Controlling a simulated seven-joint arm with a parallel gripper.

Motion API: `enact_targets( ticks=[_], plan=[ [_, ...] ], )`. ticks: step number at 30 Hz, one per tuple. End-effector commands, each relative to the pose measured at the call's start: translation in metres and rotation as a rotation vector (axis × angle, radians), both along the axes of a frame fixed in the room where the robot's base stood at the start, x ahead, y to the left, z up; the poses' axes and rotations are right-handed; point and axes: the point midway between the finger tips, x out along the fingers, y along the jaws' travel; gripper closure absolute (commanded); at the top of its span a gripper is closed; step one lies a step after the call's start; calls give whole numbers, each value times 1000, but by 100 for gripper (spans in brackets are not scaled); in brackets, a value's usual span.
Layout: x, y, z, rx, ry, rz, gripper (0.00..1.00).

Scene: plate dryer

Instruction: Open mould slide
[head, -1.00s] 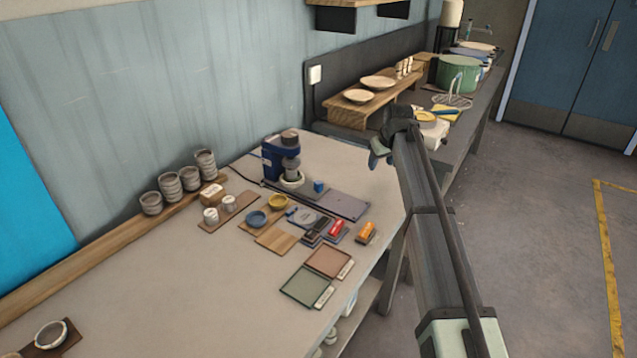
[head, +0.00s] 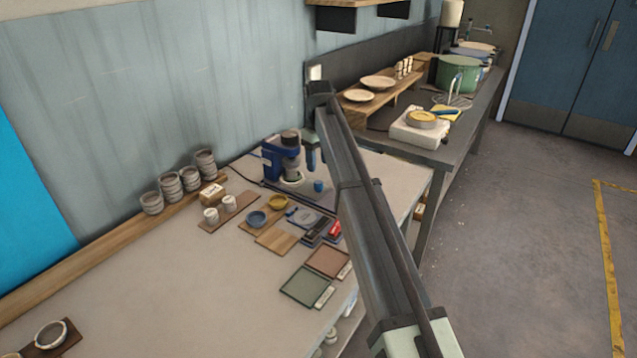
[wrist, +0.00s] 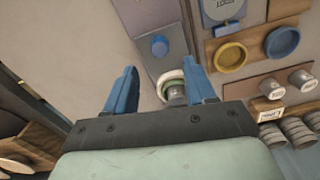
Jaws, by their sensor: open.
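A blue press (head: 272,161) stands on the table near the wall, with a grey cylinder and a pale ring at its foot. A long grey plate (head: 305,197), possibly the mould slide, runs out from it, with a small blue knob (head: 319,186) on it. In the wrist view the knob (wrist: 160,46) lies beyond my fingertips, and the pale ring with the cylinder (wrist: 175,92) shows between the fingers. My gripper (wrist: 162,78) is open and empty, above and apart from these. In the head view my gripper (head: 311,158) is beside the press; my arm covers the plate's right end.
Left of the plate are a blue dish (head: 257,218), a yellow dish (head: 278,202), and white cups. Green (head: 300,287) and reddish (head: 325,261) tiles lie near the front edge. Grey cups are stacked along the wall. The table's left middle is clear.

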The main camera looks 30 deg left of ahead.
Motion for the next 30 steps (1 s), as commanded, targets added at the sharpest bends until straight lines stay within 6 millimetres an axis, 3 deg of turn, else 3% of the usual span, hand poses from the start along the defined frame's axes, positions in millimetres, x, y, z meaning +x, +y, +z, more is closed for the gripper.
enact_targets(
  ticks=[6, 12, 19, 30],
  plan=[
    [-1, -1, -40, -1, 1, -1, 45],
    [0, -1, -67, 0, 1, -1, 45],
    [0, 0, -82, 1, 0, -1, 45],
    [0, 0, -85, 1, 0, -1, 48]
  ],
)
